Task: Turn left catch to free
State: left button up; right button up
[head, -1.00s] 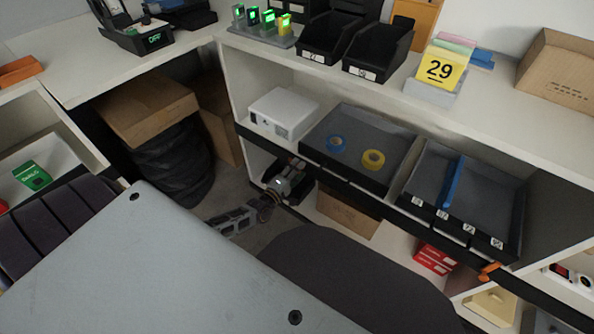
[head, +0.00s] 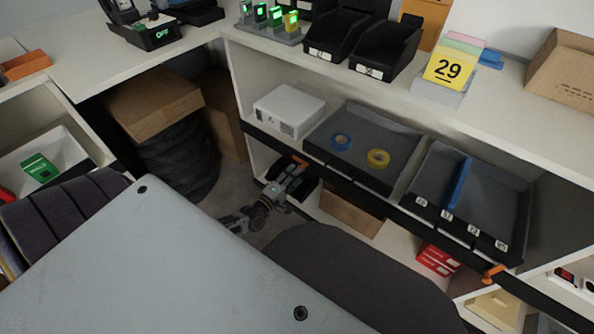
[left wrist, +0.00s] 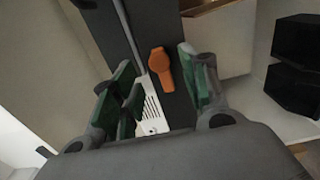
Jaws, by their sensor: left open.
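The left catch (head: 301,161) is a small orange tab on the black front rail, below the white box, partly hidden by my gripper in the head view. In the left wrist view the catch (left wrist: 162,68) is whole, with a rounded upper end and a narrower tab pointing down the picture. My left gripper (head: 291,176) is close to it at the rail. In the left wrist view my left gripper (left wrist: 160,82) is open, with green-padded fingers on either side of the catch and nothing held; contact cannot be told. My right gripper is not in view.
A second orange catch (head: 493,273) sits at the rail's right end. Above the rail are a grey tray (head: 345,172) with two tape rolls and a divided tray (head: 490,205). A cardboard box (head: 350,213) and red boxes (head: 437,259) stand on the shelf below.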

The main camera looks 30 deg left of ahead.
pick_arm(q)
jog(key=s, duration=0.6)
jog(key=shift+s+a, duration=0.3)
jog(key=shift+s, duration=0.1)
jog(key=shift+d, duration=0.15)
dwell(0.4)
